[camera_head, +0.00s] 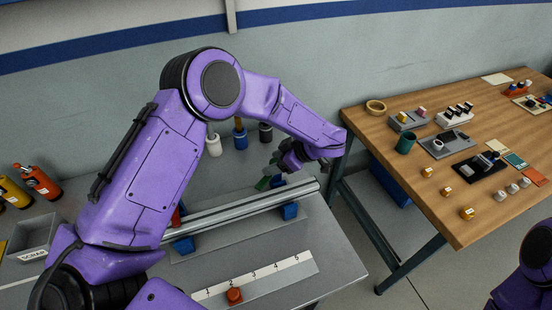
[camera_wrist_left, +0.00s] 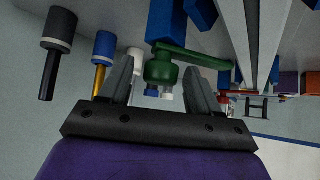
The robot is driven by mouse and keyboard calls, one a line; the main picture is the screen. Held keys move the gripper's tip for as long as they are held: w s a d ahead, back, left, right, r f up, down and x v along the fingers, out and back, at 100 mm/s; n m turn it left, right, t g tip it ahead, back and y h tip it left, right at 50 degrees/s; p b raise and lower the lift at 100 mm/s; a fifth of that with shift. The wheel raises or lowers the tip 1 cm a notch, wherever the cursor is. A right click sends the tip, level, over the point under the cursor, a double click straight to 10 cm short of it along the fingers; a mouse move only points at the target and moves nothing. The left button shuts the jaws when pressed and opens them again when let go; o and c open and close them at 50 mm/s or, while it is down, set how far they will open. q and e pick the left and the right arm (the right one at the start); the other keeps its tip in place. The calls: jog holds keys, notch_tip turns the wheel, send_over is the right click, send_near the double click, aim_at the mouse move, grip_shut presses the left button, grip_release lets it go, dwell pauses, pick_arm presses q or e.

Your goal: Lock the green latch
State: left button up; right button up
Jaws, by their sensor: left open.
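The green latch (camera_head: 264,183) is at the far end of the grey bench, beside a long metal rail (camera_head: 240,208). My arm and gripper partly hide it in the head view. In the left wrist view the latch (camera_wrist_left: 192,57) shows as a rounded knob with a flat arm stretching right. My left gripper (camera_head: 280,162) is open at the latch. In the left wrist view the knob lies between its two fingers, with a gap visible on both sides. Contact cannot be told. My right gripper is outside the frames.
Blue blocks (camera_head: 290,211) support the rail. A numbered strip (camera_head: 280,277) with an orange-red piece (camera_head: 234,295) lies in front. Several capped cylinders, including a blue one (camera_head: 240,138), stand behind the latch. A wooden table (camera_head: 440,205) with small items stands right, across a floor gap.

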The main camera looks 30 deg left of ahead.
pick_arm(q)
jog(key=shift+w+f, duration=0.25)
jog(key=shift+s+r, duration=0.25)
jog(key=shift+s, duration=0.15)
jog(key=shift+a, duration=0.1)
jog(key=c, duration=0.5)
jog(key=shift+w, duration=0.15)
grip_shut()
